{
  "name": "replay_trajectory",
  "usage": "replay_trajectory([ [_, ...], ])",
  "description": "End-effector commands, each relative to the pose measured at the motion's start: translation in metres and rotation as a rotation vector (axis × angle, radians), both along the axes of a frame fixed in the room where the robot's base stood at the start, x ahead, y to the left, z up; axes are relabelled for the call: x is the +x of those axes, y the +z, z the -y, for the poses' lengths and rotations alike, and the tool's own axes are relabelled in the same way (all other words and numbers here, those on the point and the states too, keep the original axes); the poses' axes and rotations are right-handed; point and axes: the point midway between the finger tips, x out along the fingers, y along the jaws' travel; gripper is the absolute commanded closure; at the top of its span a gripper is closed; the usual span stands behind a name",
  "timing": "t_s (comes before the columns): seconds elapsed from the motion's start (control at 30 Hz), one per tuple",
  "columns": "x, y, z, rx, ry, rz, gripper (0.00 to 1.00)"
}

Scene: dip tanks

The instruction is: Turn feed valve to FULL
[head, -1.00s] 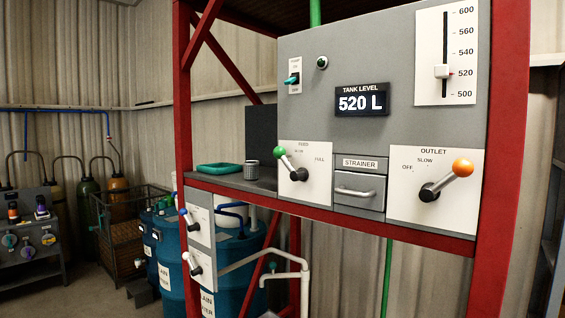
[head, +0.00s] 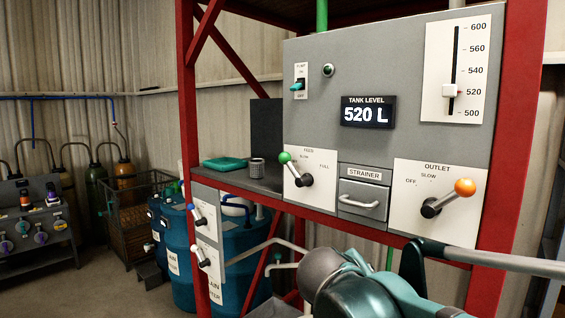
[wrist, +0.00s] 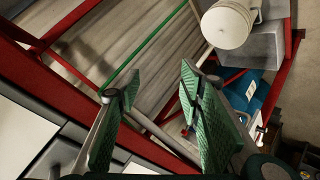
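The feed valve (head: 305,180) is a black hub with a lever ending in a green ball (head: 285,157), on a white plate at the left of the grey panel in the head view. Its lever points up and left, away from the FULL mark at the plate's right. The SLOW mark is near the top. My gripper (wrist: 155,85) shows in the wrist view with its two green-padded fingers apart and nothing between them. My teal arm is low in front of the panel in the head view, below and right of the feed valve. The valve is not clearly seen in the wrist view.
The outlet valve (head: 432,207) with an orange ball and the strainer drawer (head: 363,196) are right of the feed valve. The tank display (head: 367,113) reads 520 L. A red frame post (head: 187,110) stands left. A mesh cup (head: 257,168) and green tray (head: 223,163) sit on the shelf.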

Motion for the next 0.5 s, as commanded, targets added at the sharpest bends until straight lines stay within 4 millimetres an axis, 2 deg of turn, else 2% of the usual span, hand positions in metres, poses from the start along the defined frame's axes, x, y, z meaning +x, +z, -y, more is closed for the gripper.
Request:
replay_trajectory([
  [0.03,0.013,0.022,-0.01,-0.033,0.012,0.021,0.63],
  [0.27,0.063,0.104,-0.055,-0.181,0.046,0.145,0.63],
  [0.5,0.105,0.188,-0.121,-0.311,0.09,0.298,0.63],
])
